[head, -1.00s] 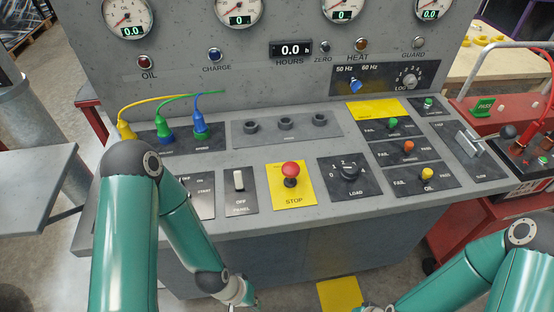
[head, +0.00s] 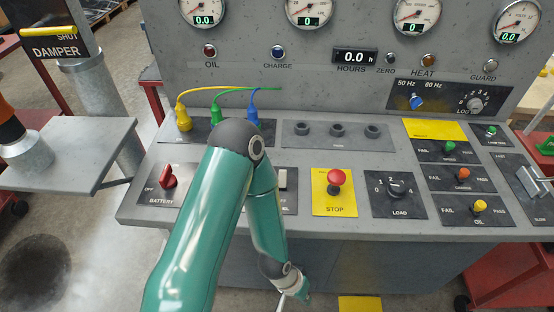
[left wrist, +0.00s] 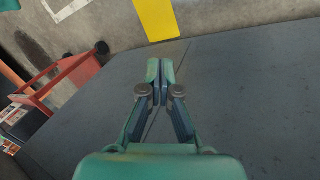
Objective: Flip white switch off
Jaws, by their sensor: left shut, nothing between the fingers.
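The white switch (head: 282,179) stands on a dark plate on the console, left of the red stop button. My left arm crosses in front of it and hides part of the switch and its plate. My left gripper (head: 292,298) hangs low in front of the console, below the switch and apart from it. In the left wrist view the left gripper (left wrist: 160,75) is shut and empty, with the grey cabinet front and the floor beyond it. My right gripper is in neither view now.
The red battery switch (head: 168,179) is to the left. The red stop button (head: 336,179) and the load knob (head: 397,189) are to the right. Yellow, green and blue plugs with cables stand behind the arm. A grey side table (head: 75,150) is at the left.

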